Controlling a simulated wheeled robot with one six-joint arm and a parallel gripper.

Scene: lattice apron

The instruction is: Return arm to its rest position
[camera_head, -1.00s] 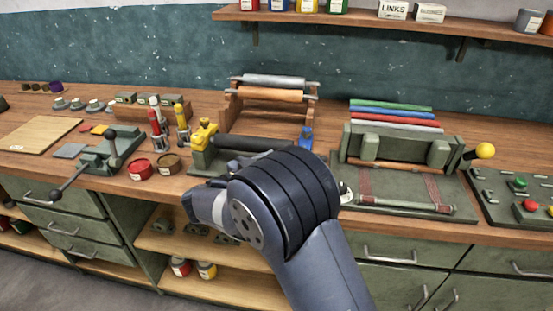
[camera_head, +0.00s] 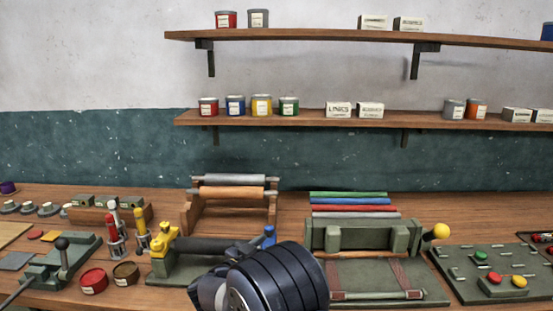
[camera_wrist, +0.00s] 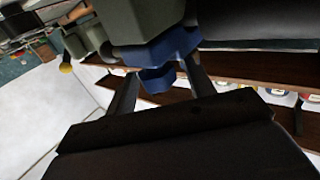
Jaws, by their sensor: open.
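My arm's dark ribbed wrist joint (camera_head: 275,280) shows at the bottom of the head view, in front of the bench. My gripper (camera_wrist: 160,78) is seen in the wrist view, its two dark fingers standing apart. A blue piece (camera_wrist: 160,62) shows between and beyond the fingers, and I cannot tell whether they touch it. A blue piece (camera_head: 269,235) also shows in the head view at the right end of the dark roller, just above my wrist. The fingers are not clear in the head view.
The bench holds a roller stand (camera_head: 230,193), a green press (camera_head: 362,238) with a yellow knob (camera_head: 441,231), a button panel (camera_head: 505,280), a red tin (camera_head: 93,281) and a brown tin (camera_head: 126,273). Two wall shelves (camera_head: 330,123) carry tins and boxes.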

